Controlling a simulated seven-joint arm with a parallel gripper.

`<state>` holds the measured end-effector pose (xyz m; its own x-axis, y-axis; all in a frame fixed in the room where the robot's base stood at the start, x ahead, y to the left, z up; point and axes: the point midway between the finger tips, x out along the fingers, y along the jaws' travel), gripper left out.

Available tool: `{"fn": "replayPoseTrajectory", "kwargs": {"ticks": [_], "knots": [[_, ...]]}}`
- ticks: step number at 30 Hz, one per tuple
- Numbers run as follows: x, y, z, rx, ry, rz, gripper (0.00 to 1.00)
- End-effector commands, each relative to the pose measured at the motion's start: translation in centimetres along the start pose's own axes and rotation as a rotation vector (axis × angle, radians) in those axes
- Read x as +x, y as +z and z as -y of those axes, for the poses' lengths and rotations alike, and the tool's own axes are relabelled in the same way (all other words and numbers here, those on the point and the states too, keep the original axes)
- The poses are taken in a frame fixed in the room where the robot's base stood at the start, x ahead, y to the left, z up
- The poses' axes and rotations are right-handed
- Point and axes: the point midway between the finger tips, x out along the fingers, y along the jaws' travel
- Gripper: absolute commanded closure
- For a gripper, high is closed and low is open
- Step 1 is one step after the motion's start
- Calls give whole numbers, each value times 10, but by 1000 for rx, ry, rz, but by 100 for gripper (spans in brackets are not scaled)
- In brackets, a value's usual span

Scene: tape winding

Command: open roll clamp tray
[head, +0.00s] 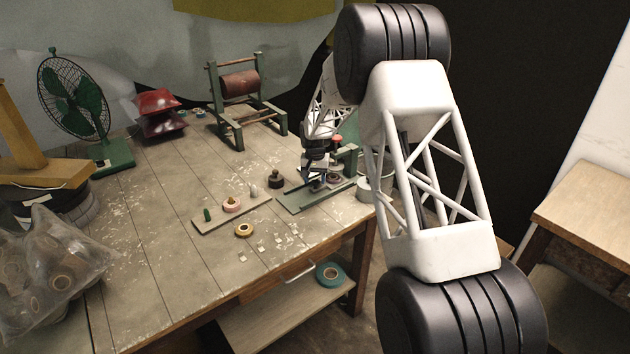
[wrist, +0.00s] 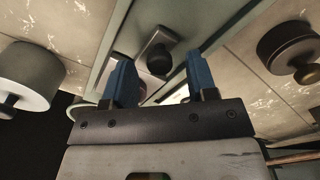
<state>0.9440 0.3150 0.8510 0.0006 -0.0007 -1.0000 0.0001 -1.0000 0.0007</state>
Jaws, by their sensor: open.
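My gripper (head: 318,186) is over the green fixture (head: 297,203) near the table's right edge. In the wrist view its two blue fingers (wrist: 161,75) are apart. A black knob (wrist: 160,58) on a small grey block shows between them; I cannot tell whether either finger touches it. The fixture's flat base and an upright at its right show in the head view, but my gripper hides part of it. A shallow wooden tray (head: 211,224) lies to the left, with a green piece, a pink-sided roll and a grey piece on it.
A dark round weight (head: 276,181) stands between tray and fixture. A yellowish tape roll (head: 244,230) and several small pale squares lie in front. A white round object (wrist: 22,78) is left in the wrist view. A green winding frame (head: 239,95) stands behind. The left-middle tabletop is clear.

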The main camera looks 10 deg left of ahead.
Motion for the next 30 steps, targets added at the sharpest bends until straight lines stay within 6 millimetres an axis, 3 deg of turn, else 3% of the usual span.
{"fn": "replayPoseTrajectory", "kwargs": {"ticks": [14,24,30], "knots": [[9,0,0,0,0,-1,48],[8,0,0,0,0,-1,100],[8,0,1,0,0,-2,100]]}}
